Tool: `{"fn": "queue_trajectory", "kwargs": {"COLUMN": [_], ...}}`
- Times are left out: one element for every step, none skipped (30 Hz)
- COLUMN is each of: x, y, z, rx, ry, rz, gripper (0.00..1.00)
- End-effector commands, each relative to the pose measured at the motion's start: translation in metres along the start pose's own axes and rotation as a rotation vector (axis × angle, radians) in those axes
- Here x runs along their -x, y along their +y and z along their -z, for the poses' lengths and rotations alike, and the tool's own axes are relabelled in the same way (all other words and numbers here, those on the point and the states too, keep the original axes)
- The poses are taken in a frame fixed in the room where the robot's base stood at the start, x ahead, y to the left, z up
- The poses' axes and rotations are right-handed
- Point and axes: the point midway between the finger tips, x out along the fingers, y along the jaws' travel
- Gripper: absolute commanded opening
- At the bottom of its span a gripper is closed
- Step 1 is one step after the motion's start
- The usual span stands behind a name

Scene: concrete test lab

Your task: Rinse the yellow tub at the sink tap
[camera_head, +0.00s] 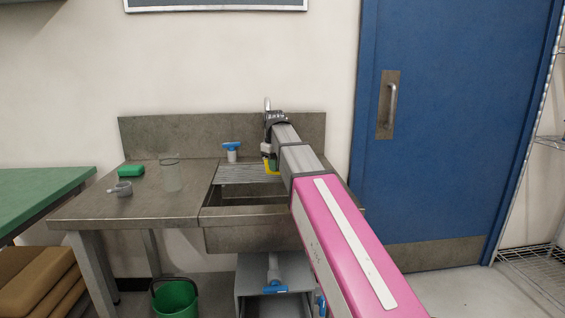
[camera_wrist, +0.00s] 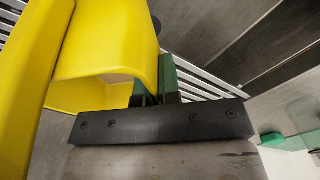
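The yellow tub (camera_wrist: 110,45) fills the upper left of the wrist view, tilted in that picture. In the head view only a small yellow piece of it (camera_head: 271,167) shows below my gripper (camera_head: 268,153); my arm hides the rest. The green fingers of my gripper (camera_wrist: 160,82) are close together at the tub's wall and look shut on it. The tub is over the sink's back part, near the slatted rack (camera_head: 245,174). No water is visible.
The sink basin (camera_head: 240,200) is partly covered by my arm. A blue-topped fitting (camera_head: 231,149) stands at its back. A blue door (camera_head: 455,130) is to the right.

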Motion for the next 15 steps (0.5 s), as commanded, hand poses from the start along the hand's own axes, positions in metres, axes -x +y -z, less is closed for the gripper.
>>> {"fn": "queue_trajectory", "kwargs": {"x": [0.0,0.0,0.0,0.0,0.0,0.0,0.0,0.0,0.0,0.0,0.0,0.0,0.0,0.0,0.0], "y": [-0.004,-0.005,-0.007,-0.009,-0.01,-0.012,-0.013,-0.015,-0.017,-0.018,-0.02,-0.022,-0.023,-0.025,-0.027], "z": [-0.004,-0.005,-0.007,-0.009,-0.01,-0.012,-0.013,-0.015,-0.017,-0.018,-0.019,-0.021,-0.023,-0.024,-0.026], "rx": [0.0,0.0,0.0,0.0,0.0,0.0,0.0,0.0,0.0,0.0,0.0,0.001,0.001,0.001,0.001], "ry": [0.0,0.0,0.0,0.0,0.0,0.0,0.0,0.0,0.0,0.0,0.0,0.001,0.001,0.001,0.001], "rz": [0.0,0.0,0.0,0.0,0.0,0.0,0.0,0.0,0.0,0.0,0.0,0.0,-0.001,-0.001,-0.001], "gripper": [0.0,0.0,0.0,0.0,0.0,0.0,0.0,0.0,0.0,0.0,0.0,0.0,0.0,0.0,0.0]}}
